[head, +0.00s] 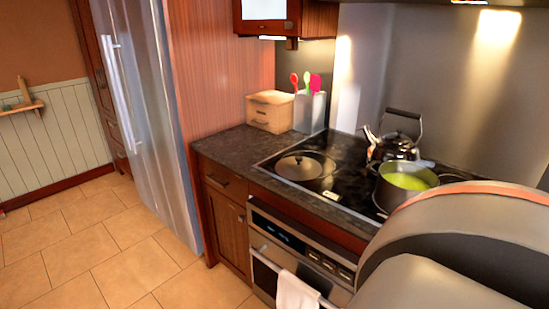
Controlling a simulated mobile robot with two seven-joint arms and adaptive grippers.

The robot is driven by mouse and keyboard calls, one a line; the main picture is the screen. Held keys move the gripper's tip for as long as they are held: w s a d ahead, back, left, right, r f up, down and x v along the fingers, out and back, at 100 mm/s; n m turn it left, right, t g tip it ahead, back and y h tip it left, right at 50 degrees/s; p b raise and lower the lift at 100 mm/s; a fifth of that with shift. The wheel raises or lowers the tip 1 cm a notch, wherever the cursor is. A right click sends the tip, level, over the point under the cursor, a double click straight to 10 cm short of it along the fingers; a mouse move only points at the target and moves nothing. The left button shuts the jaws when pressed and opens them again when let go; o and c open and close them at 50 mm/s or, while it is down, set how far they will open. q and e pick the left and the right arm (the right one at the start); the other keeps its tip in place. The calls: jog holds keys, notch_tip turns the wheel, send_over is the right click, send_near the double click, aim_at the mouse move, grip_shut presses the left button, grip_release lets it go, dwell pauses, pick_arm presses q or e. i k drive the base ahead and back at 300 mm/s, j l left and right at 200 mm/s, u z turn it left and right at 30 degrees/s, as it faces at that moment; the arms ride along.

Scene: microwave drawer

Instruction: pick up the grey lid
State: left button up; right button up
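The grey lid (299,166) lies flat on the left part of the black stovetop, near its front left corner. It is round with a small raised knob in the middle. Nothing covers it. Neither of my grippers is visible in the head view. A large rounded grey part with an orange edge, mine, fills the lower right corner and hides the stove's front right.
A pot with green contents (408,184) and a dark kettle (392,147) stand right of the lid. A wooden box (270,111) and a utensil holder (309,112) stand behind it. A white towel (296,291) hangs on the oven. The tiled floor (110,250) at left is clear.

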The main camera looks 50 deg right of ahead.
aim_at(297, 168)
jog(key=i, duration=1.5)
jog(key=i+j+z, duration=0.2)
jog(key=i, duration=0.45)
jog(key=i+z, duration=0.15)
jog(key=i, duration=0.5)
jog(key=z, duration=1.6)
